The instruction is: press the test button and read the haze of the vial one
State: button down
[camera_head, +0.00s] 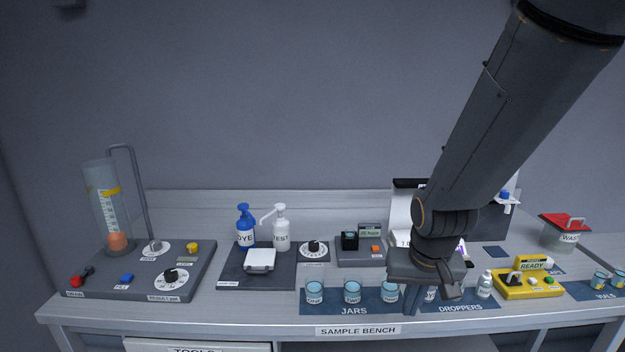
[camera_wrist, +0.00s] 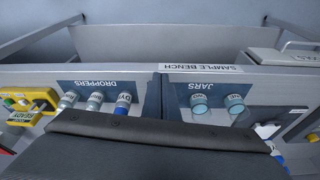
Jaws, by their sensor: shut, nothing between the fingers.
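The haze meter (camera_head: 361,257) is a grey box on the bench, with a dark vial holder (camera_head: 349,240), a small orange button (camera_head: 376,248) and a small display (camera_head: 370,231). The display has green text too small to read surely. I cannot tell whether a vial is in the holder. My gripper (camera_head: 411,308) is shut and empty, pointing down over the bench front between the jars and droppers. It is to the right of and nearer than the button, apart from it. Two vials (camera_head: 609,279) stand on the vials mat at far right.
Three jars (camera_head: 352,292) stand on the JARS mat, left of my gripper. Droppers (camera_head: 484,284) stand to its right, beside a yellow READY unit (camera_head: 528,284). Dye and test bottles (camera_head: 281,230) and a dial (camera_head: 314,248) are left of the meter. A red-lidded waste bin (camera_head: 565,232) stands back right.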

jog(key=s+n+g, duration=0.1)
jog(key=s, duration=0.6)
jog(key=shift+a+f+n+g, duration=0.3)
jog(key=shift+a+f, duration=0.15)
